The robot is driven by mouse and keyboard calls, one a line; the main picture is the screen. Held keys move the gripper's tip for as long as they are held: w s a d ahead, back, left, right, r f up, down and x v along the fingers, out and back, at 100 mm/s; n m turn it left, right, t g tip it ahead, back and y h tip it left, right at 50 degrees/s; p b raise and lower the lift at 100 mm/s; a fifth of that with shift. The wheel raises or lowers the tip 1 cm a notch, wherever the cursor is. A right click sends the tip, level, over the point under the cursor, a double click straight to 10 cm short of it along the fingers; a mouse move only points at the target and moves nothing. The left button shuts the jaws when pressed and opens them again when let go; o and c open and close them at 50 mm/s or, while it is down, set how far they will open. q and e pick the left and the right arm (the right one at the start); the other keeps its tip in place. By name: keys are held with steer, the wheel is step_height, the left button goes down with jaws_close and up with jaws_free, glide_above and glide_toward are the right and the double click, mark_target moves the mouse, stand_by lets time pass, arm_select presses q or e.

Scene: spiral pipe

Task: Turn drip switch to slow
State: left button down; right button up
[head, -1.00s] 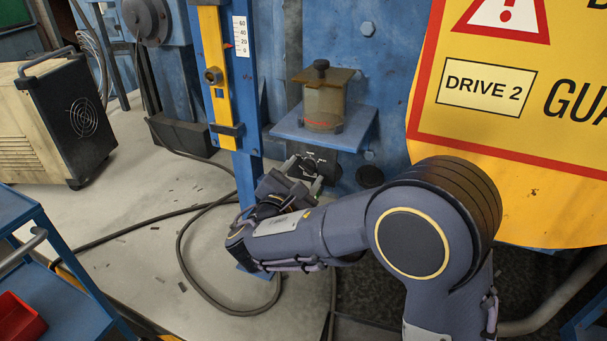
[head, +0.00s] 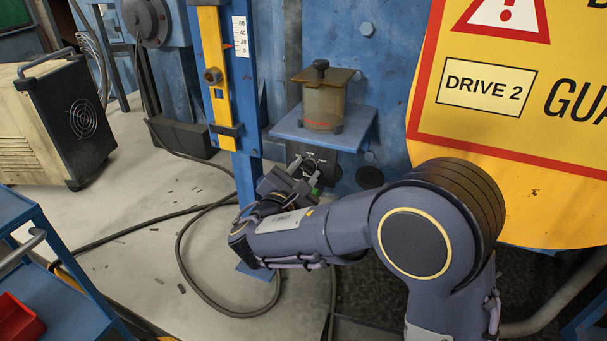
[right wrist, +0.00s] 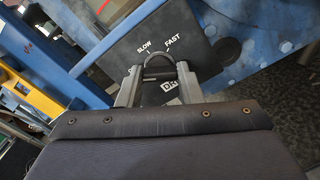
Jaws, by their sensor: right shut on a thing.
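The drip switch is a dark plate (right wrist: 195,38) with white SLOW and FAST labels, under the small blue shelf. In the head view the plate (head: 322,158) is partly covered by my right gripper (head: 304,174). In the right wrist view a rounded dark knob (right wrist: 158,62) sits between the two fingers of my right gripper (right wrist: 158,82), which is shut on it. A short white mark shows by SLOW. Which label the knob points to cannot be told. A partly hidden label, starting "DR", shows below the knob. My left gripper is not in view.
A blue shelf (head: 355,127) carrying an amber oil cup (head: 324,105) is just above the switch. A blue post with a yellow scale strip (head: 213,60) stands left of my gripper. A yellow guard sign (head: 510,195) is at right. A cable lies on the floor.

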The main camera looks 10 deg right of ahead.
steer(key=m+b, duration=0.3)
steer(key=b, duration=0.1)
steer(key=m+b, duration=0.3)
steer(key=b, duration=0.1)
steer(key=m+b, duration=0.3)
steer(key=b, duration=0.1)
steer(key=shift+f+b, duration=0.3)
steer(key=shift+b, duration=0.1)
steer(key=shift+r+m+b, duration=0.2)
steer(key=shift+m+b, duration=1.05)
steer(key=shift+m, duration=0.05)
steer(key=o, duration=1)
steer(key=shift+r, duration=0.1)
steer(key=shift+p+v, duration=0.85)
steer(key=shift+v, duration=3.1)
